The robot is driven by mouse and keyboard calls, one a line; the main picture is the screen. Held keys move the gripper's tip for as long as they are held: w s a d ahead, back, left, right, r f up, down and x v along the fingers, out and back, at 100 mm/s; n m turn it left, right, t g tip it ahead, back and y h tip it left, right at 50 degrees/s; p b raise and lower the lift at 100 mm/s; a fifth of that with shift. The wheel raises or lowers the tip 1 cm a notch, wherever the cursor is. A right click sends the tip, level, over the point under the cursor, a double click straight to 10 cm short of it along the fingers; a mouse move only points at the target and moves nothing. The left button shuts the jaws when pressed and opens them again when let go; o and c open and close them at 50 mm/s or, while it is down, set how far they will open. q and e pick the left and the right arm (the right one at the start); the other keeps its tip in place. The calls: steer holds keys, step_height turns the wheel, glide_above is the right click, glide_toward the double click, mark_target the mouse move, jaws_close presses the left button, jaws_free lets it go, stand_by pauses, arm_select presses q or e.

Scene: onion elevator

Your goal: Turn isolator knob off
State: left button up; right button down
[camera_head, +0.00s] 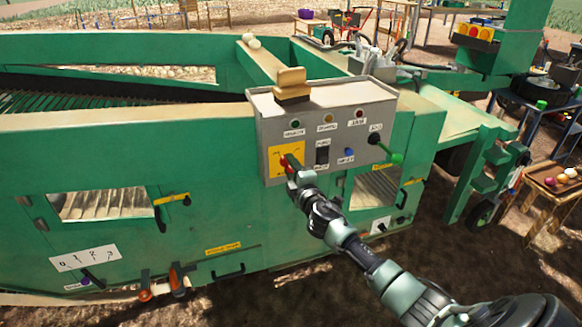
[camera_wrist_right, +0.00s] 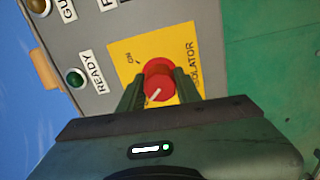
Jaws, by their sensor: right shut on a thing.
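The red isolator knob (camera_head: 284,162) sits on a yellow plate (camera_head: 297,150) at the lower left of the grey control box (camera_head: 350,105). In the right wrist view the knob (camera_wrist_right: 157,80) is round and red, with a white pointer line slanting toward the lower left, away from the "ON" mark. My right gripper (camera_head: 290,165) is at the knob, and its two fingers stand on either side of it, shut on it. The fingers hide part of the knob in the head view. My left gripper is not in view.
The box also carries indicator lamps, a black switch (camera_head: 322,153), a blue button (camera_head: 349,152) and a lever with a green end (camera_head: 396,158). A wooden-handled brush (camera_head: 291,84) lies on top. The green machine fills the left; bare soil lies in front.

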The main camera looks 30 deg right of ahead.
steer(key=shift+f+n, duration=0.1)
steer(key=shift+n, duration=0.6)
steer(key=c, duration=1)
jaws_free()
steer(key=v, duration=0.7)
steer(key=shift+s+a, duration=0.15)
steer(key=shift+s, duration=0.25)
